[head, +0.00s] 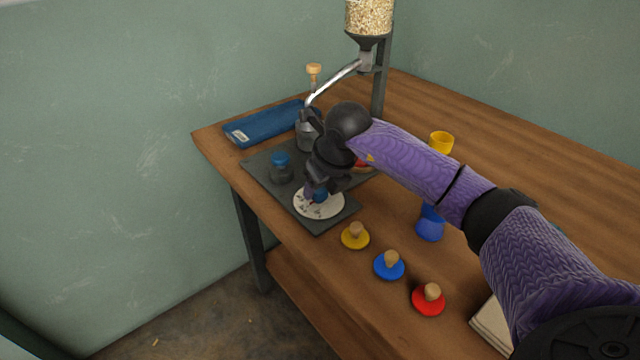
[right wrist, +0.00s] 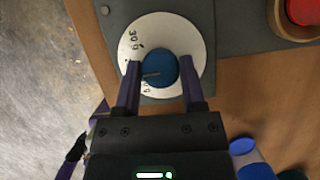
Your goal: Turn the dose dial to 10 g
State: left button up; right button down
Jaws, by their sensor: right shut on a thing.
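The dose dial is a round white plate (head: 330,210) with dark marks, on a dark grey base at the table's near left edge. It also shows in the right wrist view (right wrist: 187,40). At its middle is a blue knob (right wrist: 162,70) with a dark pointer line toward the picture's left. A "30 g" mark shows at the plate's upper left; another mark below the knob is partly covered. My right gripper (right wrist: 156,92) is shut on the blue knob, one finger on each side. In the head view the gripper (head: 316,190) hides much of the knob. My left gripper is not seen.
A blue-lidded jar (head: 281,170) and a metal grinder-like pot (head: 306,135) with a crank stand behind the dial. A grain hopper (head: 369,18) rises behind.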

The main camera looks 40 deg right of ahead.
jog(key=shift+n+y, duration=0.4)
jog(key=shift+n, duration=0.8)
jog(key=n+y, duration=0.1)
jog(key=n, duration=0.2)
jog(key=shift+d, duration=0.15)
jog(key=shift+n+g+y, duration=0.4)
jog(key=shift+n+y, duration=0.1)
jog(key=shift+n, duration=0.7)
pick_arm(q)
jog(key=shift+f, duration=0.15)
pick_arm(e)
jog(key=shift+n+y, duration=0.3)
jog(key=shift+n, duration=0.6)
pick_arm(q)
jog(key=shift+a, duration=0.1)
pick_arm(e)
jog(key=shift+g, duration=0.3)
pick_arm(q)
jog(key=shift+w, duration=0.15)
pick_arm(e)
jog(key=shift+c, duration=0.9)
grip_release()
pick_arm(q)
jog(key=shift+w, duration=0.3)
